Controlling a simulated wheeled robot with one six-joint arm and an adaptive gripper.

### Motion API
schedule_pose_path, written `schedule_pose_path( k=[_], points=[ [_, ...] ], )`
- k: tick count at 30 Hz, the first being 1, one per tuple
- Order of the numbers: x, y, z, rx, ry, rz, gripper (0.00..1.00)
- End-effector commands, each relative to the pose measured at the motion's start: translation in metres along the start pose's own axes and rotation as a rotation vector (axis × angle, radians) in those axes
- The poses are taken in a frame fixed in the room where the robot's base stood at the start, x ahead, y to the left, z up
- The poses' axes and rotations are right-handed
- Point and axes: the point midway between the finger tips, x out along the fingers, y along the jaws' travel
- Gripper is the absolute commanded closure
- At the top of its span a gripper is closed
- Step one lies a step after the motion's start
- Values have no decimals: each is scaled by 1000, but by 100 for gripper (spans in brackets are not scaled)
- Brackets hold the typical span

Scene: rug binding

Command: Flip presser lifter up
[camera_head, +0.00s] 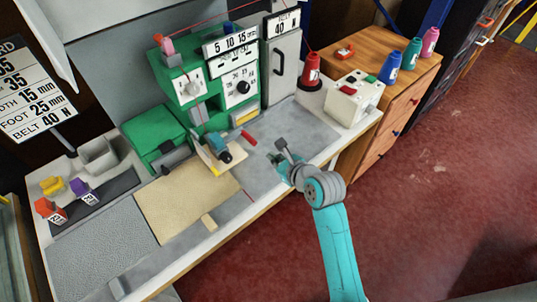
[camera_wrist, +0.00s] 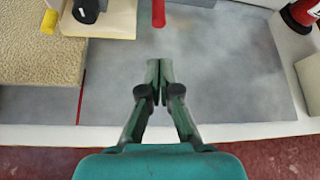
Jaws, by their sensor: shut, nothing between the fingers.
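The green sewing machine (camera_head: 228,88) stands at the back of the bench. A short red lever (camera_head: 249,137), which looks like the presser lifter, sticks out near its presser area. The lever's red end (camera_wrist: 158,12) also shows at the top edge of the wrist view; its base is out of that view. My gripper (camera_head: 279,158) is over the grey bench top, to the right of and nearer than the lever, and apart from it. In the wrist view my gripper (camera_wrist: 159,68) has its fingertips together with nothing between them, pointing toward the red lever.
A beige rug piece (camera_head: 185,205) lies left of the lever, beside a blue and black part (camera_head: 219,147). A white control box (camera_head: 353,98) and a red cone (camera_head: 311,70) stand to the right. The grey bench top (camera_wrist: 235,70) around my gripper is clear.

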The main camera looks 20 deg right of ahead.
Motion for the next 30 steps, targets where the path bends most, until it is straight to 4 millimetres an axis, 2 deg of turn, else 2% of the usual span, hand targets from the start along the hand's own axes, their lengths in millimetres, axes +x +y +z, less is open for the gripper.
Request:
schedule_pose_path(
  k=[9, 15, 21, 30],
  points=[
    [54, 1, 0, -1, 1, 2, 100],
    [78, 0, 0, -1, 1, 1, 100],
    [88, 0, 0, -1, 1, 1, 100],
    [88, 0, 0, -1, 0, 0, 100]
  ],
)
